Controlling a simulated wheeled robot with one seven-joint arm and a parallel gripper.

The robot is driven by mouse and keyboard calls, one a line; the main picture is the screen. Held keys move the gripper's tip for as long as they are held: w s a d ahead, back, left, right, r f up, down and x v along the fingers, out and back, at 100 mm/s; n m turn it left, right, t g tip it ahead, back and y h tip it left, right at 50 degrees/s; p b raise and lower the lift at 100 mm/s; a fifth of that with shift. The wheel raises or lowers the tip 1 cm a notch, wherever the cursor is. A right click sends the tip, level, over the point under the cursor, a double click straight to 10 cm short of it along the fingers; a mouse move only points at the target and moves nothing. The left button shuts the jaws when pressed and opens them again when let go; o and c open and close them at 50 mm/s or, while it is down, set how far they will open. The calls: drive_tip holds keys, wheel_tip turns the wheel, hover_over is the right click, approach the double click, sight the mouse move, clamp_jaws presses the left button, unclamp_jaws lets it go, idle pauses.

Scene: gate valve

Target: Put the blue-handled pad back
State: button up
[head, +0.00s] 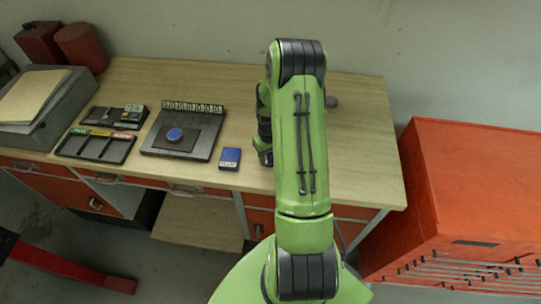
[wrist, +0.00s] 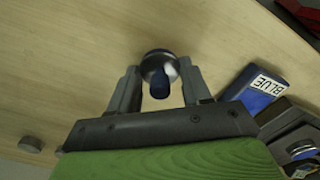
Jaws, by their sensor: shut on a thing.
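The blue-handled pad (wrist: 160,88) is between the two fingers of my gripper (wrist: 159,72) in the wrist view. It has a round metallic body and a dark blue handle pointing toward the gripper. My gripper is shut on it, above the wooden desk. Whether the pad touches the desk cannot be told. In the head view my arm hides the pad and most of the gripper. A blue box (head: 229,158) lies near the desk's front edge; it shows in the wrist view (wrist: 258,88) with a label reading BLUE.
A black board (head: 207,151) with a blue round-topped piece (head: 175,135) lies left of the blue box. Further left is a compartmented tray (head: 95,148) with coloured labels. A grey round piece (head: 332,102) stands right of my arm. The desk's right part is mostly clear.

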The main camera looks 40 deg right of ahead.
drive_tip(key=shift+w+a+f, duration=0.1)
drive_tip(key=shift+w+f, duration=0.05)
drive_tip(key=shift+f, duration=0.05)
drive_tip(key=shift+f, duration=0.15)
drive_tip(key=o, duration=0.9)
